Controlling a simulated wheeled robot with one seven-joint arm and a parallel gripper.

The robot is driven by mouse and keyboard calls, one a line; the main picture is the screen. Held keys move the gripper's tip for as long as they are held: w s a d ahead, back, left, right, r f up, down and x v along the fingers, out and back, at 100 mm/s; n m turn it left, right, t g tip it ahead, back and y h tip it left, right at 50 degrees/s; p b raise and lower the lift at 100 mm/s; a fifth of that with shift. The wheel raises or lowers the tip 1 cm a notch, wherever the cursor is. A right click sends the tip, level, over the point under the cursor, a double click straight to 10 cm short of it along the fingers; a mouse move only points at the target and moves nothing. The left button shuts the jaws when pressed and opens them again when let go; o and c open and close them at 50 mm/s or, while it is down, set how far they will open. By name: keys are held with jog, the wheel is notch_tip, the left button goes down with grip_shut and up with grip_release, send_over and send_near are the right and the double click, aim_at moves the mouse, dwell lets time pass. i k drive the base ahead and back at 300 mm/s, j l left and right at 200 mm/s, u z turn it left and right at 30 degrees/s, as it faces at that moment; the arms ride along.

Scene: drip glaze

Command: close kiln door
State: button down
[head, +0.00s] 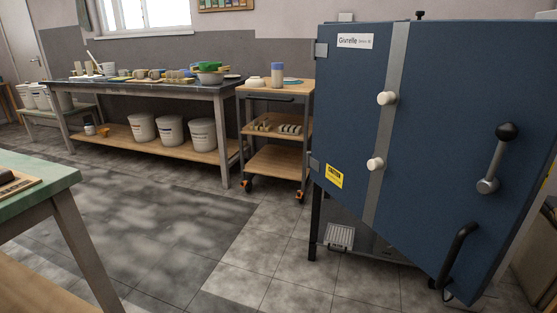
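The blue kiln door (448,136) fills the right side of the head view. It is hinged at its left edge and appears to stand ajar, with its right edge swung toward me. A grey vertical strip with two white knobs runs down it. A lever with a black ball (497,157) sits near its right side, and a black bar handle (458,250) is low on the right. The kiln's dark legs and base show below the door; its chamber is hidden behind the door. My gripper is not in view.
A wooden cart (277,131) on wheels stands just left of the kiln. A long workbench (160,90) with pots and white buckets is along the back wall. A green-topped table (35,190) is at the left front. The tiled floor between is clear.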

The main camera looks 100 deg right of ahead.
aim_at(454, 82)
jog(key=l+z, duration=0.1)
jog(key=z, duration=0.3)
jog(key=l+z, duration=0.15)
jog(key=z, duration=0.2)
jog(key=i+z, duration=0.15)
jog(key=z, duration=1.75)
